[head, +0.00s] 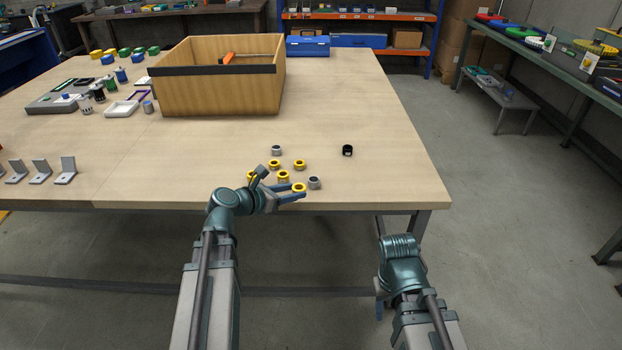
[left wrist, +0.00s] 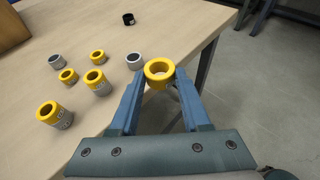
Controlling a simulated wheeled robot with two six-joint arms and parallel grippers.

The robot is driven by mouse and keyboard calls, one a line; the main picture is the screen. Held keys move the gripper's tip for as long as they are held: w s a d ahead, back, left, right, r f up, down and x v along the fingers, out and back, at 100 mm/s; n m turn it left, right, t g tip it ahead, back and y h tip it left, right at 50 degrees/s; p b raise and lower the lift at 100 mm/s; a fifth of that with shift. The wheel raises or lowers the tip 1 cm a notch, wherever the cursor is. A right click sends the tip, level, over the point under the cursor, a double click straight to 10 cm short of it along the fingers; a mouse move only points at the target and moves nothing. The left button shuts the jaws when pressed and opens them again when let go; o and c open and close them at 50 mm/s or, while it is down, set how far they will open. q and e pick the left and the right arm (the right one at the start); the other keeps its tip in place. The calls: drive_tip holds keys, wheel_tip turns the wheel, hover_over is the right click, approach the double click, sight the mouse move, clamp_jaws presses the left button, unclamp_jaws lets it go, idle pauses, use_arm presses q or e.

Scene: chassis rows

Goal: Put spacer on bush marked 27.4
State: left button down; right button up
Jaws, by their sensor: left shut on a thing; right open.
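My left gripper (head: 295,192) is shut on a yellow ring, the spacer (head: 299,187), above the table's front edge. In the left wrist view the ring (left wrist: 159,72) sits between the fingertips, its hole facing up. Several bushes with yellow tops and grey bodies stand nearby, including a front one (left wrist: 54,114), a middle one (left wrist: 97,82) and a back one (left wrist: 97,56). Two plain grey rings or bushes stand there, one (left wrist: 134,62) beside the held spacer and one (left wrist: 57,62) farther back. Markings are too small to read. My right gripper (head: 379,311) is open, low before the table.
A black ring (head: 347,150) lies alone to the right. A wooden box (head: 222,95) stands behind the bushes. Metal brackets (head: 65,170) and other parts stand at the left. The tabletop (head: 385,120) is clear at the right.

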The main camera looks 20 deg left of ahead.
use_arm(q)
drive_tip(key=w, duration=0.4)
drive_tip(key=w+f, duration=0.1)
drive_tip(key=w, duration=0.3)
drive_tip(key=w+b, duration=0.1)
drive_tip(key=w, duration=0.4)
drive_tip(key=shift+d+f, duration=0.15)
drive_tip(key=shift+w, duration=0.9)
drive_tip(key=f+b, duration=0.3)
drive_tip(key=shift+s+f+b, duration=0.25)
drive_tip(key=shift+f+b, duration=0.05)
drive_tip(key=shift+b, duration=0.05)
drive_tip(key=shift+f+b, duration=0.5)
drive_tip(key=shift+f, duration=0.05)
drive_tip(key=shift+f, duration=0.1)
drive_tip(key=shift+c, duration=1.8)
unclamp_jaws()
